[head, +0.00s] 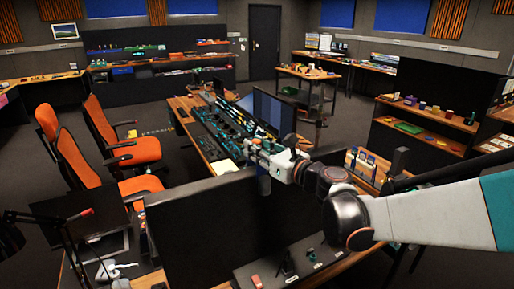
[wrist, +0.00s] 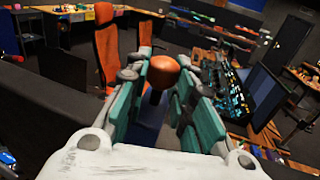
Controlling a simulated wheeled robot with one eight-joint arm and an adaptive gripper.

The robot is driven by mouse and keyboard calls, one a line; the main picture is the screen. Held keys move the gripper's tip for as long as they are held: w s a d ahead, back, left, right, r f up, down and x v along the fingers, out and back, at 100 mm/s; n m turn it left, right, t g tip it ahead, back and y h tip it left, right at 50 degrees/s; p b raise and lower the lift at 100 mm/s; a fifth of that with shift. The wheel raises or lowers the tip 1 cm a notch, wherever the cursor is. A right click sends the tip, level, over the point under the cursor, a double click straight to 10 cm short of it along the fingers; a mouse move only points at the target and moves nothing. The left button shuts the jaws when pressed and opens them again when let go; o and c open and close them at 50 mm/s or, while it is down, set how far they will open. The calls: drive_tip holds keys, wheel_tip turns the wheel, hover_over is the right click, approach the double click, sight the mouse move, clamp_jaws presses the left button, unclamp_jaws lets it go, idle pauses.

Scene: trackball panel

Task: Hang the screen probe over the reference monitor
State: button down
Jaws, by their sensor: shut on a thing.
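My gripper (head: 268,160) is above the top edge of the large dark screen panel (head: 215,230) in the head view. In the wrist view my gripper (wrist: 164,82) has its teal-padded fingers on both sides of the probe, shut on it. In the head view a small bluish part of the probe (head: 264,186) shows below my gripper, in front of the panel's upper edge. A second monitor (head: 273,111) stands on the desk behind. I cannot tell which is the reference monitor.
A long desk (head: 185,112) with control panels lies beyond my gripper. Orange chairs (head: 110,140) stand to its left. Shelves (head: 425,115) are at right.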

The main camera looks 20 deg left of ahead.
drive_tip(key=shift+f+b, duration=1.15)
drive_tip(key=shift+f, duration=0.6)
drive_tip(key=c, duration=1.3)
unclamp_jaws()
drive_tip(key=shift+d, duration=0.1)
